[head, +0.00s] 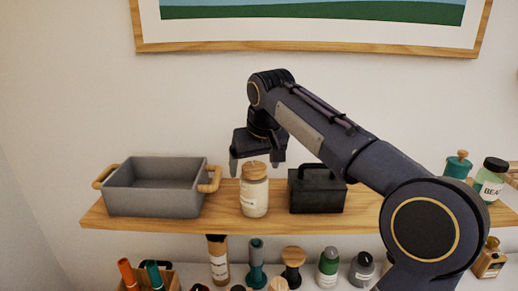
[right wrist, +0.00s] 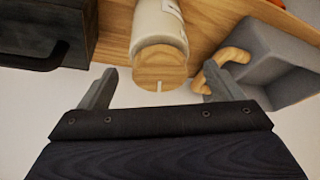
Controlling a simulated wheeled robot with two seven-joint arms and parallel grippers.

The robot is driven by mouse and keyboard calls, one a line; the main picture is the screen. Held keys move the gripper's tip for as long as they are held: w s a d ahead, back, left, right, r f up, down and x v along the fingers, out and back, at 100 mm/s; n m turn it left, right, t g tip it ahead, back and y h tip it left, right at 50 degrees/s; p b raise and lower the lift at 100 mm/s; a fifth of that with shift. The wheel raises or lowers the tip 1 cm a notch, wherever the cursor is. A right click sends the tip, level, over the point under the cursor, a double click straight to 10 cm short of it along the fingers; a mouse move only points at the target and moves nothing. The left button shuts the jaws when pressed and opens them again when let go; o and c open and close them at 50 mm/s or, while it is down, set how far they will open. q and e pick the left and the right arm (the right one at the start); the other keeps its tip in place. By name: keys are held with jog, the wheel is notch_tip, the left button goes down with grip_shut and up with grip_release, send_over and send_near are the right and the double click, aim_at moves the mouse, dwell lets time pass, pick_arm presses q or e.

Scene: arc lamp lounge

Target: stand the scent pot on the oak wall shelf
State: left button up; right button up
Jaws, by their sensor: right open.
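A cream jar with a wooden lid and a pale label, which I take for the scent pot (head: 255,196), stands upright on the oak wall shelf (head: 148,225), between a grey bin and a black box. My right gripper (head: 257,168) is open and empty, with its fingers close to the jar's lid. In the right wrist view the jar's lid (right wrist: 160,68) shows between the directions of the two open fingertips (right wrist: 162,82), with a gap on each side. My left gripper is not in view.
A grey bin (head: 150,199) with wooden handles stands left of the jar. A black box (head: 316,195) with a handle stands close on its right. A teal pot (head: 457,166) and a labelled jar (head: 489,180) are at the far right. Several bottles stand below the shelf.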

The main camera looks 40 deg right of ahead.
jog(key=d+v, duration=0.1)
jog(key=v, duration=0.6)
jog(key=s+a+f+y, duration=0.1)
jog(key=s+a+f, duration=0.5)
jog(key=f, duration=0.2)
jog(key=s+a+f+n+y, duration=0.1)
jog(key=s+a+f+y, duration=0.1)
jog(key=s+a+f, duration=0.4)
jog(key=s+a+f+t+y, duration=0.1)
jog(key=s+a+f+y, duration=0.1)
jog(key=s+a+f, duration=0.4)
notch_tip(320, 180, down, 5)
jog(key=shift+s+f+n, duration=0.2)
jog(key=shift+s+n, duration=0.15)
jog(key=shift+n, duration=0.05)
